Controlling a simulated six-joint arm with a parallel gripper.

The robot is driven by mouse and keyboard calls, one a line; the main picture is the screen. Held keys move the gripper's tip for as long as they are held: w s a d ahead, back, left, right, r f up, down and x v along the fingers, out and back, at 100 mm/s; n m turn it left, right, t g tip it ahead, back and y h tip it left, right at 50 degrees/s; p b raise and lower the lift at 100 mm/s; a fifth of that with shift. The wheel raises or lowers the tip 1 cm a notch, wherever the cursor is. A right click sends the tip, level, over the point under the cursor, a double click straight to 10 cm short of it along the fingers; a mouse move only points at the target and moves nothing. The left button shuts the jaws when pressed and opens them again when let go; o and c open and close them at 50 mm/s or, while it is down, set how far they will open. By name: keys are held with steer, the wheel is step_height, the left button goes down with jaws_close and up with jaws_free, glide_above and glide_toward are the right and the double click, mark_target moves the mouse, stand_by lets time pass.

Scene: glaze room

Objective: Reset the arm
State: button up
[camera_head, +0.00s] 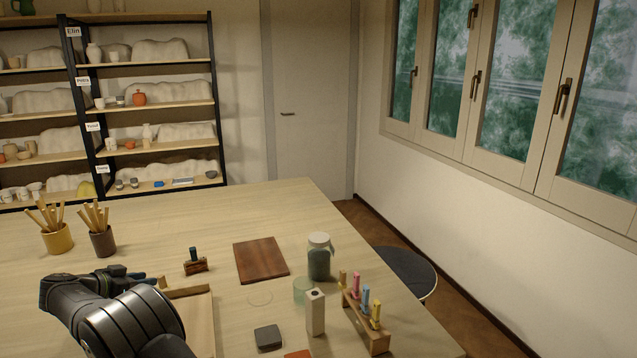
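My arm is folded low in the lower left of the head view, over the near part of the table (335,213). My gripper (138,278) seems to be the dark part at the arm's far end, above the table and left of a wooden tray or board. Its fingers are small and partly hidden by the arm, so I cannot tell whether they are open or shut. I see nothing clearly held in it.
Two cups of wooden tools (57,238) (102,241) stand left of a stamp-like block (195,262). The far table is clear.

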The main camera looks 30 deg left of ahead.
mark_target(159, 277)
steer(key=x, duration=0.6)
steer(key=shift+w+f, duration=0.1)
steer(key=shift+w, duration=0.15)
step_height(159, 277, up, 3)
steer(key=shift+s+f, duration=0.1)
steer(key=shift+f, duration=0.05)
steer(key=shift+r, duration=0.6)
